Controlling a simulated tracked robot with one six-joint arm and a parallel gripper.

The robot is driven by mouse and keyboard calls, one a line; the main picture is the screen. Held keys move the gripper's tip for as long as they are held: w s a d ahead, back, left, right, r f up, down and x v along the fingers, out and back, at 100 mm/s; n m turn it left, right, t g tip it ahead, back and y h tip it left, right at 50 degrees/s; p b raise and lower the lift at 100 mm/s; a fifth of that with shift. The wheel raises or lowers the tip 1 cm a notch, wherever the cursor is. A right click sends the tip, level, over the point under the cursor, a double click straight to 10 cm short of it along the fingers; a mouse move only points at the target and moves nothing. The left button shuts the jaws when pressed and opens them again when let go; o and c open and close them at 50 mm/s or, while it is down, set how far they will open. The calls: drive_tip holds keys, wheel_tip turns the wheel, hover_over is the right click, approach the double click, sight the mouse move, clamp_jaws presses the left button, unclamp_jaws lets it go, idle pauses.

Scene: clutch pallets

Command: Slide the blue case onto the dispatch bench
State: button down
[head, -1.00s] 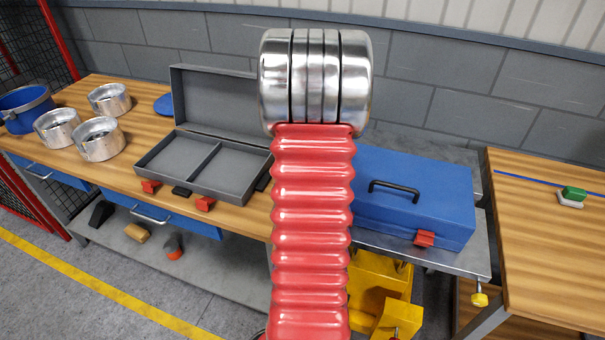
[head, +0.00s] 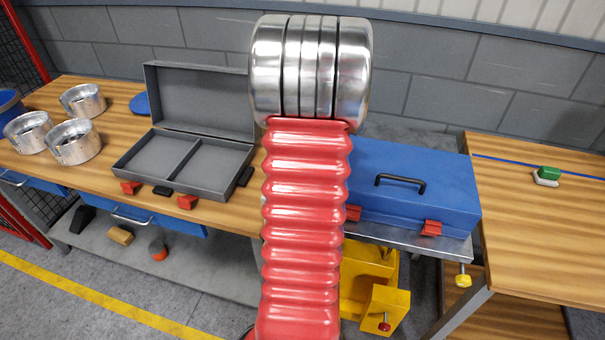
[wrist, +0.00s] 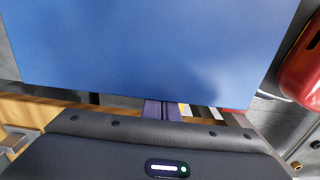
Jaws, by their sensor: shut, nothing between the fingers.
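The blue case (head: 418,185), with a black handle and red latches, is closed and upright on a grey metal table (head: 420,246). Its left part is hidden behind my red arm. The dispatch bench (head: 545,235), wooden with a blue line, stands to its right. The case's right end is at the bench's left edge; I cannot tell if it overlaps the top. In the wrist view the case's blue face (wrist: 160,50) fills the upper picture. My gripper (wrist: 163,108) is shut and empty, close against or very near that face. The head view hides it behind my arm.
An open grey toolbox (head: 185,163) and several metal rings (head: 75,142) are on the left workbench. A green-and-white block (head: 547,175) lies on the dispatch bench near the blue line. Yellow fixtures (head: 385,308) are under the metal table.

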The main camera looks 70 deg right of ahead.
drive_tip(key=s+d, duration=0.2)
drive_tip(key=s, duration=1.5)
drive_tip(key=s+d, duration=0.3)
drive_tip(key=s, duration=1.3)
drive_tip(key=s+d, duration=0.3)
drive_tip(key=s, duration=1.4)
drive_tip(key=shift+s, duration=0.35)
drive_tip(key=shift+w+a, duration=0.15)
drive_tip(key=shift+w, duration=0.8)
wheel_tip(320, 180, up, 10)
drive_tip(key=w, duration=0.2)
drive_tip(key=shift+a, duration=0.2)
drive_tip(key=shift+w, duration=0.1)
